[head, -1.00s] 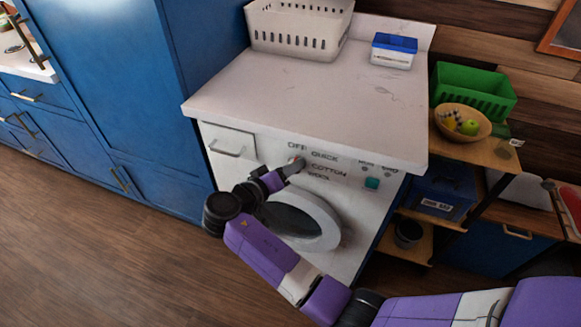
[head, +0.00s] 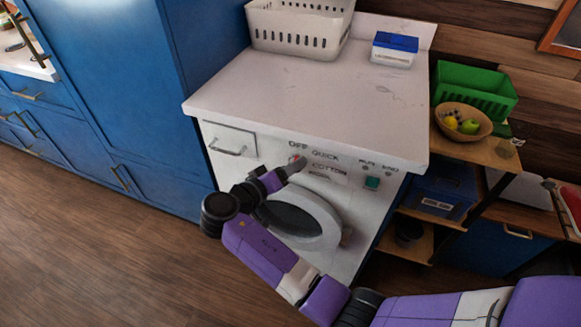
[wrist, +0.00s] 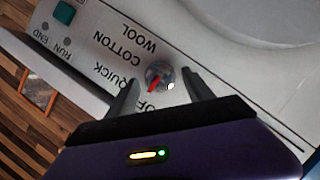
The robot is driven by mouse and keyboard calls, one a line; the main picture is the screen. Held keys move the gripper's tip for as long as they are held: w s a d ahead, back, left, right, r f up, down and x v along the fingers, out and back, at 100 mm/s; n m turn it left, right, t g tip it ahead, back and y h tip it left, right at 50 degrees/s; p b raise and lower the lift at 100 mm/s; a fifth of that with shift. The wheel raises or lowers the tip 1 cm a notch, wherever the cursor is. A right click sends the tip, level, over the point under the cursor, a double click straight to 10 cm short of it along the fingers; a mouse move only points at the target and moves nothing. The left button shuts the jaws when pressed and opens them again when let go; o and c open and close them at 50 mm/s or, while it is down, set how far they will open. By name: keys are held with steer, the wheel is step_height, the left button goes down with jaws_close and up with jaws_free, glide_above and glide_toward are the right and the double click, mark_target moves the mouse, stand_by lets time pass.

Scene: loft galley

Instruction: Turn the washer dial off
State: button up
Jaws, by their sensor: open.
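The washer (head: 349,211) stands under the pale worktop. Its small round dial (head: 295,158) is on the front panel among the labels OFF, QUICK, COTTON and WOOL. In the wrist view the dial (wrist: 160,72) is grey with a red pointer, which points down and slightly left, to the side where OFF and QUICK are printed. My gripper (head: 297,166) is at the dial in the head view. In the wrist view my gripper (wrist: 161,79) is open, one finger on each side of the dial, with small gaps visible. Part of the OFF label is hidden there.
A green button (head: 372,183) sits right of the dial, by the RUN and END lights. A detergent drawer (head: 228,140) is at the panel's left. The worktop (head: 300,95) overhangs above my gripper. A shelf with a fruit bowl (head: 462,122) stands at the right.

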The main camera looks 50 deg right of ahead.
steer(key=v, duration=0.7)
steer(key=shift+a, duration=0.15)
stand_by(0.3)
